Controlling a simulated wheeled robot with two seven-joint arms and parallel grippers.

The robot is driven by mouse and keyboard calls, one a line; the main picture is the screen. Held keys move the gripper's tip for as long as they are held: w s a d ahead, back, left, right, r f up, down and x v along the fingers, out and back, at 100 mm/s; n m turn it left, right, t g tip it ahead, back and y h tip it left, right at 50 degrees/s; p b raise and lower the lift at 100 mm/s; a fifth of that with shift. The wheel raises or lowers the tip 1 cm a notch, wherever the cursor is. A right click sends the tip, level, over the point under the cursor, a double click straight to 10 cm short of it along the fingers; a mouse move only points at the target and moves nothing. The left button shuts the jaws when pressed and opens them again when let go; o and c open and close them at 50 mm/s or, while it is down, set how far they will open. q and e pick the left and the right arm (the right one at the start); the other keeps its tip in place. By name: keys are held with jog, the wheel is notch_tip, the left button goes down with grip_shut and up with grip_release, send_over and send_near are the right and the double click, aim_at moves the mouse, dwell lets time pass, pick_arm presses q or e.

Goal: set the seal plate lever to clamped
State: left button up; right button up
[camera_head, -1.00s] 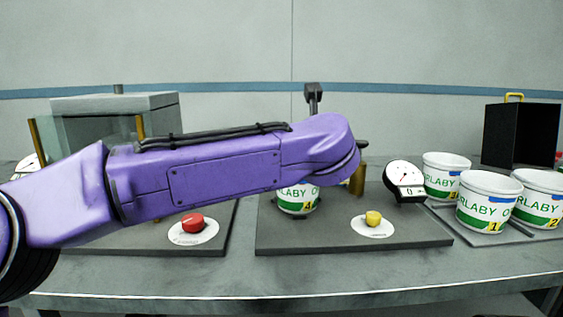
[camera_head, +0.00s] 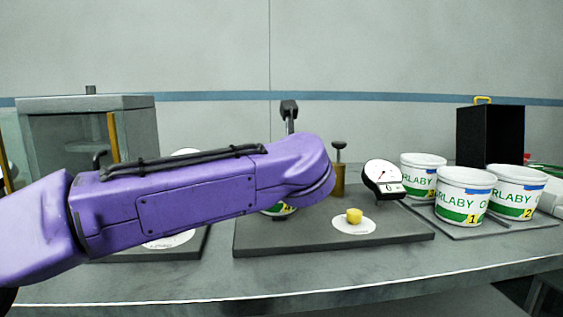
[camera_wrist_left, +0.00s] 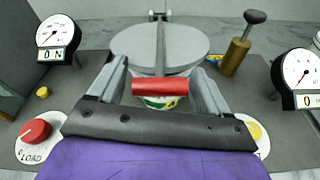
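In the left wrist view the round grey seal plate (camera_wrist_left: 140,45) lies over a white and green tub (camera_wrist_left: 165,102). A red cylindrical grip (camera_wrist_left: 160,87), which looks like the lever's handle, lies crosswise in front of the plate. My left gripper (camera_wrist_left: 160,72) is open, with one finger to each side of the red grip and a visible gap at both ends. In the head view my purple left arm hides the gripper, the plate and most of the tub (camera_head: 280,209). A dark-headed post (camera_head: 289,108) rises behind the arm. My right gripper is not in view.
A brass cylinder with a dark knob (camera_head: 339,178) and a dial gauge (camera_head: 382,176) stand right of the arm. A yellow knob (camera_head: 354,215) sits on the base plate (camera_head: 390,229). Several tubs (camera_head: 463,192) stand at right. A red knob (camera_wrist_left: 35,132) is at left.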

pick_arm(q)
jog(key=shift+w, duration=0.15)
jog(key=v, duration=1)
jog(key=shift+s+b, duration=0.3)
